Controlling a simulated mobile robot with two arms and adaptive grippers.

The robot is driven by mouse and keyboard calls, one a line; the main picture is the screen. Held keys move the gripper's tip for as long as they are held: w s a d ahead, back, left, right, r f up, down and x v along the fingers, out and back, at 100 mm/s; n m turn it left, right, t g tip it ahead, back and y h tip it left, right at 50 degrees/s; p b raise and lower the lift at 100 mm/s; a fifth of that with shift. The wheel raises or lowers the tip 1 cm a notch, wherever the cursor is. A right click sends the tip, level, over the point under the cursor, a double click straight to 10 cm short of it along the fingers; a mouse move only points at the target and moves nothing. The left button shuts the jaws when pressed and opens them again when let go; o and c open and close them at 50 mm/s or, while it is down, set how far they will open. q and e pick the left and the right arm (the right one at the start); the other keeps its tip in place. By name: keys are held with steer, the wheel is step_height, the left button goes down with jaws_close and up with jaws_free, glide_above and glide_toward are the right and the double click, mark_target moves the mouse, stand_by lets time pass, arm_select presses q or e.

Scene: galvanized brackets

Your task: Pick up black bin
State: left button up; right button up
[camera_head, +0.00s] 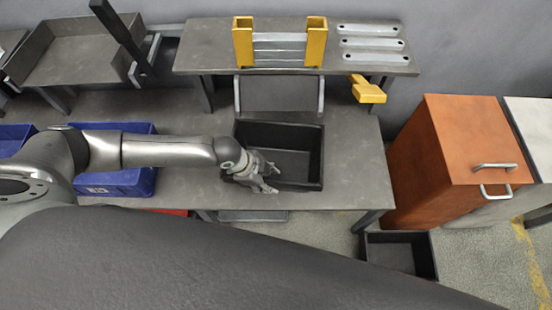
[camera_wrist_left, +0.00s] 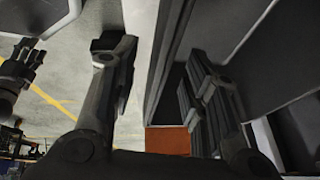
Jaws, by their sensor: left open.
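A black bin (camera_head: 314,160) sits on the grey workbench, near its front edge, and looks empty. My left gripper (camera_head: 268,182) is at the bin's front left corner, and its fingers hide part of the front rim. In the left wrist view the gripper (camera_wrist_left: 160,90) is open, with a dark wall, seemingly the bin's (camera_wrist_left: 168,55), running between its fingers. I cannot tell whether a finger touches it. A dark gripper-like shape (camera_wrist_left: 18,72) at the left edge of that view may be my right gripper; its jaws are unclear.
Blue bins (camera_head: 118,180) stand left on the workbench (camera_head: 355,180). A raised shelf (camera_head: 205,50) behind holds a yellow fixture (camera_head: 243,45) and metal brackets (camera_head: 372,43). An orange cabinet (camera_head: 435,150) is at right. Another black bin (camera_head: 400,255) is on the floor.

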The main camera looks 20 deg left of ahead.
arm_select(q)
steer(key=shift+x, duration=1.45)
steer(key=shift+s, duration=0.1)
jaws_close()
